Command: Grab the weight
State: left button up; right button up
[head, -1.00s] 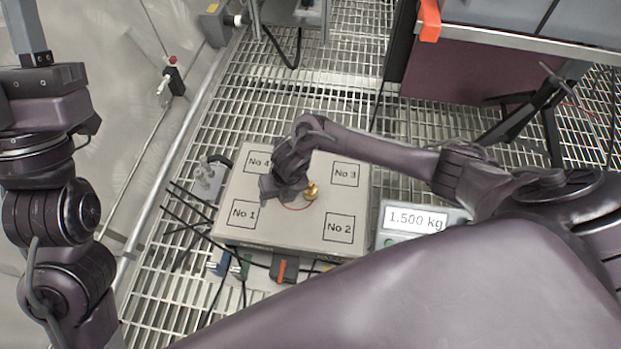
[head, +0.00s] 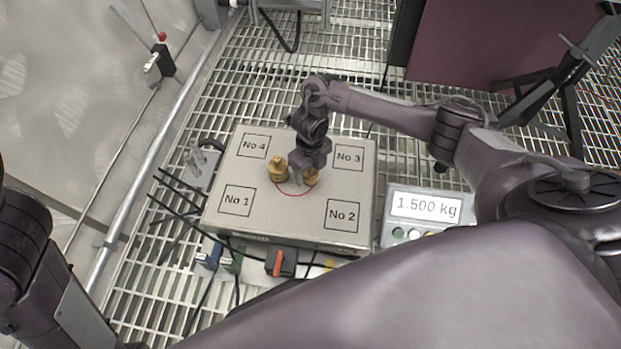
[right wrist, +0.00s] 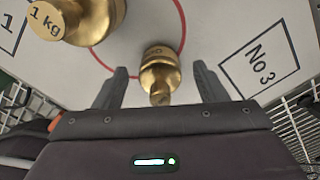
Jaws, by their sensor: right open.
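Two brass weights stand on the grey scale plate (head: 260,205). The larger weight (head: 278,170), marked 1 kg, is at the left of the red circle; it also shows at the upper left of the right wrist view (right wrist: 75,20). The smaller weight (head: 311,178) is partly hidden by my right gripper (head: 303,170) in the head view. In the right wrist view this weight (right wrist: 160,72) sits between the two spread fingers, with gaps on both sides. My right gripper is open. My left gripper is out of view.
The plate carries squares No 1 to No 4 near its corners. A display (head: 426,207) reading 1.500 kg stands to the right. Black cables and an orange-topped connector (head: 280,262) lie along the plate's front. Metal grating surrounds it.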

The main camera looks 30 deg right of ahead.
jog(key=shift+f, duration=0.45)
jog(key=shift+r, duration=0.1)
grip_shut()
